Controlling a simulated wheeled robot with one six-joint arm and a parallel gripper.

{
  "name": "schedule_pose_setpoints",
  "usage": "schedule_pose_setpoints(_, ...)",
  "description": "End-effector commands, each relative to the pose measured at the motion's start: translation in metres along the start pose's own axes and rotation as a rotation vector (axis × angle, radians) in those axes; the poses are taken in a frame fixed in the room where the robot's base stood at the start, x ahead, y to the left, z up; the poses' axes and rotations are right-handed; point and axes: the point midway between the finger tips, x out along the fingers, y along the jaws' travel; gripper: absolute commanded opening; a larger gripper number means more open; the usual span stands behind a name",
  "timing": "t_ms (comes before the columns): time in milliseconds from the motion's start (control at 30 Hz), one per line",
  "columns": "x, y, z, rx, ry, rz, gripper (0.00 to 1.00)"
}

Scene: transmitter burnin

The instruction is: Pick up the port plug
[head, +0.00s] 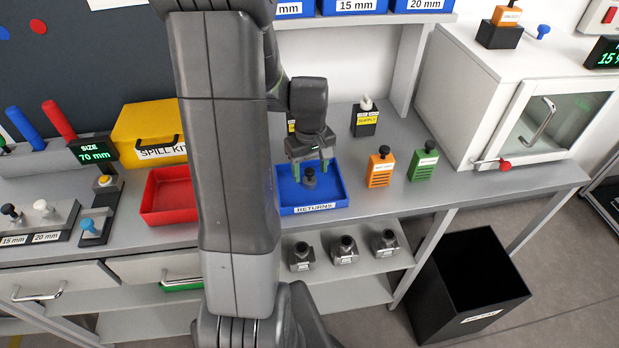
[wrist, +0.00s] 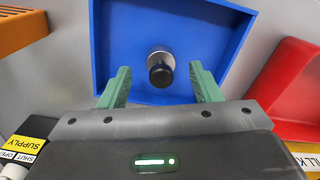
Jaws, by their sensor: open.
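A small plug (head: 310,180) with a round black knob and a grey body stands in the blue RETURNS tray (head: 314,210). I take it as the port plug, though no label on it is readable. In the wrist view the plug (wrist: 160,66) shows between and just beyond the green fingertips, with its dark knob towards the camera. My gripper (head: 309,168) is open and empty, pointing down over the tray. In the wrist view my gripper (wrist: 160,80) has its fingers apart on both sides of the plug, with no visible contact. The exact height gap is unclear.
A red tray (head: 168,215) lies left of the blue one, partly behind my arm. An orange block (head: 380,168) and a green block (head: 423,162) stand to the right. A black-based SUPPLY piece (head: 365,120) stands behind. Similar plugs sit on the shelf (head: 345,268) below.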

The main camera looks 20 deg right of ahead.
Motion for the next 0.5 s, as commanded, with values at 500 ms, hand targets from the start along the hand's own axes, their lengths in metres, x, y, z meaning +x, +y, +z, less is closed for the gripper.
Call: schedule_pose_setpoints(500, 0.032, -0.001, -0.002, -0.001, 0.001, 0.000, 0.58)
